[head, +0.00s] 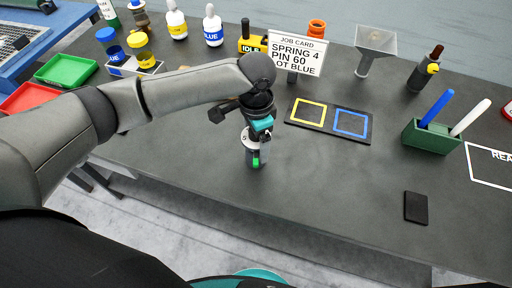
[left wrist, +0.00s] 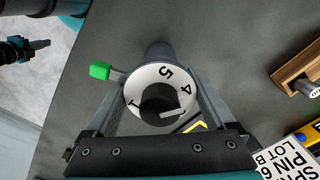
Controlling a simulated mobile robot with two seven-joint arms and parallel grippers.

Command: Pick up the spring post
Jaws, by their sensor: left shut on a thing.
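The spring post (head: 255,160) is a short upright post with a white numbered collar and a green tab, near the front of the dark bench. My left gripper (head: 258,137) comes down over it from above and is shut on it. In the left wrist view the white dial face of the spring post (left wrist: 150,78) lies between the two fingers, with numerals, a black centre and the green tab sticking out to the left. Part of its shaft is hidden. My right gripper (left wrist: 38,45) seems to show small at the left wrist view's upper left, over the floor; its jaws are unclear.
The job card (head: 297,54) stands behind, with a mat bearing yellow and blue squares (head: 329,120) to the right of the gripper. A green holder (head: 432,136) with two pens and a black plate (head: 416,207) lie further right. Bench around the post is clear.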

